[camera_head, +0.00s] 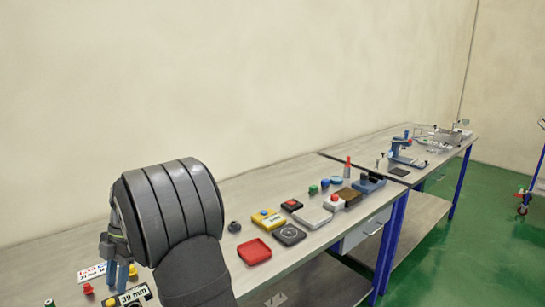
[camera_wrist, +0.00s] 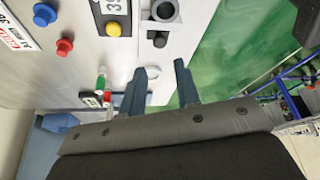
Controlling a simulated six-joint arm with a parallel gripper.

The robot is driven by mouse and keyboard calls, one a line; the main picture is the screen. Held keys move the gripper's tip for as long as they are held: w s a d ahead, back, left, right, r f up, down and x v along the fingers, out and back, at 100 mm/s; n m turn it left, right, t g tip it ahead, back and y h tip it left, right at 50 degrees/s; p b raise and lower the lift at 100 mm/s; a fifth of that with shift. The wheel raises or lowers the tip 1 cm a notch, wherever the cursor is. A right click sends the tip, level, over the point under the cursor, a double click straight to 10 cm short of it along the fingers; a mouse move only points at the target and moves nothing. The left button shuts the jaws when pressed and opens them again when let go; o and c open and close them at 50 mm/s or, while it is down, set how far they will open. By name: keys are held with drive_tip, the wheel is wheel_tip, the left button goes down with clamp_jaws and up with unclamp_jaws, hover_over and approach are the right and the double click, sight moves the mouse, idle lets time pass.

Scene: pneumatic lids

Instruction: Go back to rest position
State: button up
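My gripper (camera_wrist: 161,72) shows in the wrist view with its two blue fingers apart and nothing gripped between them. It hangs over the bench edge in that view, with green floor behind one finger. In the head view my gripper (camera_head: 116,272) is at the lower left, over the near part of the bench (camera_head: 215,262). My dark wrist and arm hide much of it and part of the bench there.
Below my gripper are a red button (camera_wrist: 65,46), a blue button (camera_wrist: 44,14), a yellow button (camera_wrist: 113,29) and a "39 mm" label (camera_head: 133,295). A red tray (camera_head: 254,251), yellow box (camera_head: 268,220) and several parts line the bench rightward. Space above is clear.

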drive_tip(key=v, duration=0.9)
drive_tip(key=s+a+f+m+t+h, duration=0.1)
drive_tip(key=s+a+f+m+t, duration=0.1)
drive_tip(key=s+f+m+t, duration=0.2)
drive_tip(key=shift+s+a+m+h, duration=0.2)
drive_tip(key=shift+s+m+h, duration=0.15)
drive_tip(key=shift+s, duration=0.75)
drive_tip(key=shift+c, duration=0.4)
